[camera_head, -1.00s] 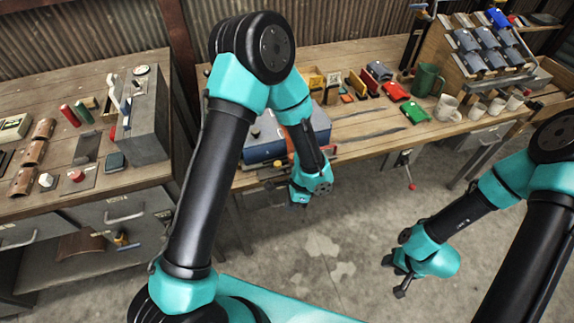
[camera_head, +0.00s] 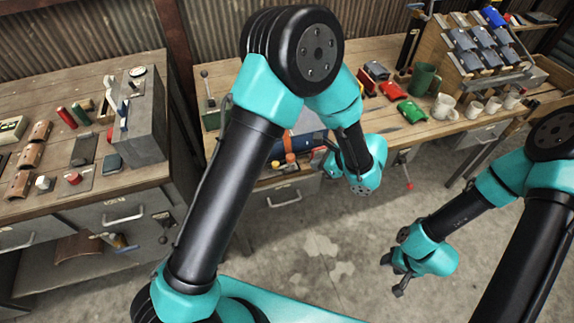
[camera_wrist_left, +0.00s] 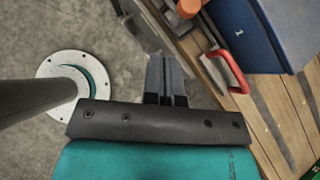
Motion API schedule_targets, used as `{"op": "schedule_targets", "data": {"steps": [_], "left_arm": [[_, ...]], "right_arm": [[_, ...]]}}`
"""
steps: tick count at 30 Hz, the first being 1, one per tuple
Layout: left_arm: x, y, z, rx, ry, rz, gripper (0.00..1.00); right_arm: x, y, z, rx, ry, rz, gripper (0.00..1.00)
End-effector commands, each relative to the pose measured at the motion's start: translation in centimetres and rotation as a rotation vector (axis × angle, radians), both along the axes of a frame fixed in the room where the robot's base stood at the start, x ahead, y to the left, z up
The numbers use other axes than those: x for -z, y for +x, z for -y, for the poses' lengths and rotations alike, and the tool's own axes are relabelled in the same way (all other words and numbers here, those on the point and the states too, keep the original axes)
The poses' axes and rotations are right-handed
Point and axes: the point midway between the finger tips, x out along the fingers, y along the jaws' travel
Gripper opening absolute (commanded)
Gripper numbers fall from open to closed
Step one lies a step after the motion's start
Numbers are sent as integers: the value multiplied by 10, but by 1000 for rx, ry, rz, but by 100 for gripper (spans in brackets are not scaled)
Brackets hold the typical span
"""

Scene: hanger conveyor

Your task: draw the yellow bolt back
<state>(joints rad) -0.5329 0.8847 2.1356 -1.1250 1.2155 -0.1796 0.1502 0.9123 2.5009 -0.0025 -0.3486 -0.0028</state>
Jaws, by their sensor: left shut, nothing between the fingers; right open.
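I cannot make out a yellow bolt for certain. A blue box (camera_head: 298,144) stands at the near edge of the middle bench, partly hidden by my left arm. Small orange parts (camera_head: 290,158) show along its front. My left gripper (camera_head: 322,152) is just to the right of them, partly hidden by its own wrist. In the left wrist view its dark fingers (camera_wrist_left: 166,80) are together and hold nothing. A red handle (camera_wrist_left: 228,70) and an orange knob (camera_wrist_left: 189,8) are ahead and to the right there, apart from the fingers. My right gripper (camera_head: 394,273) hangs open and empty over the floor.
The left bench (camera_head: 130,180) holds a grey box (camera_head: 141,128) and small parts. The floor (camera_head: 310,240) before the benches is clear.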

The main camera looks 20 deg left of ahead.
Motion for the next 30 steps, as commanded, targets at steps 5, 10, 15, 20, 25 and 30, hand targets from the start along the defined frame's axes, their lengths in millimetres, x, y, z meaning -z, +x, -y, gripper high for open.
{"op": "schedule_targets", "data": {"steps": [5, 10, 15, 20, 25, 30], "left_arm": [[5, 1, -6, -2, 0, -2, 0], [18, 2, -20, -4, 0, -4, 0], [38, 5, -40, -5, 0, -5, 0], [56, 9, -59, -4, 0, -4, 0], [71, 13, -81, -4, -2, -2, 0], [72, 16, -102, -5, -2, -1, 0]], "right_arm": [[0, 0, 0, 0, 0, 0, 43], [0, 0, 0, 0, 0, 0, 43], [0, 0, 0, 0, 0, 0, 43], [0, 0, 0, 0, 0, 0, 43], [0, 0, 0, 0, 0, 0, 43], [0, 0, 0, 0, 0, 0, 43]]}}
